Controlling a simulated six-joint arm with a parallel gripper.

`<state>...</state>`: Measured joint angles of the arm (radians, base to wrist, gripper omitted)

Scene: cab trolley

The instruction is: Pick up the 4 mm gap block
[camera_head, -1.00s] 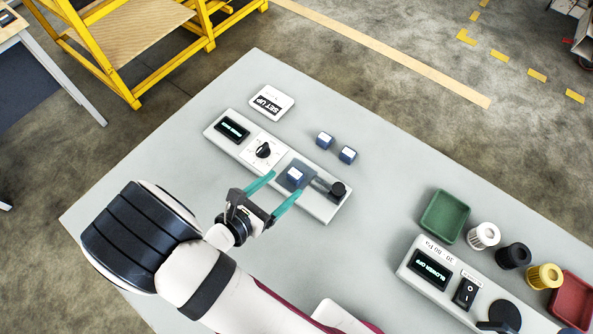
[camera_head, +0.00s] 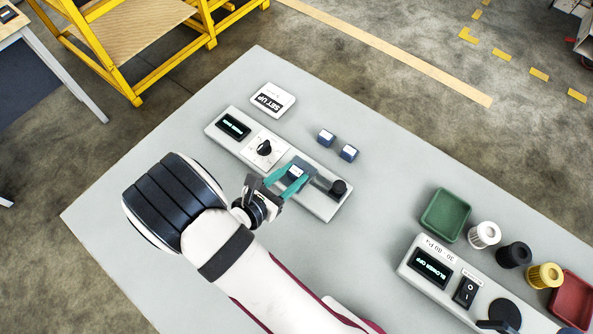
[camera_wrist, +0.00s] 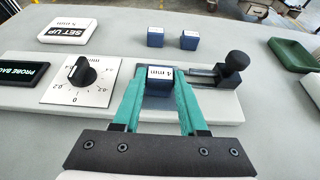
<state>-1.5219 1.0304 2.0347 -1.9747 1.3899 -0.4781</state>
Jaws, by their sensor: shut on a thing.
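The 4 mm gap block (camera_wrist: 158,84) is a small blue block with a white top label reading "4 mm". It sits on the dark plate of the gauge panel (camera_head: 323,206), and also shows in the head view (camera_head: 296,172). My gripper (camera_wrist: 160,88) has its two teal fingers on either side of the block and is shut on it. In the head view my gripper (camera_head: 287,180) reaches over the panel from the front. The fingers partly cover the block's sides.
Two more blue blocks (camera_head: 326,138) (camera_head: 348,153) stand behind the panel. A dial (camera_head: 264,148) is left of the held block, a black-knobbed lever (camera_head: 338,187) right. A SET UP sign (camera_head: 271,100) lies behind. A green tray (camera_head: 445,215) and blower panel (camera_head: 430,266) are at right.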

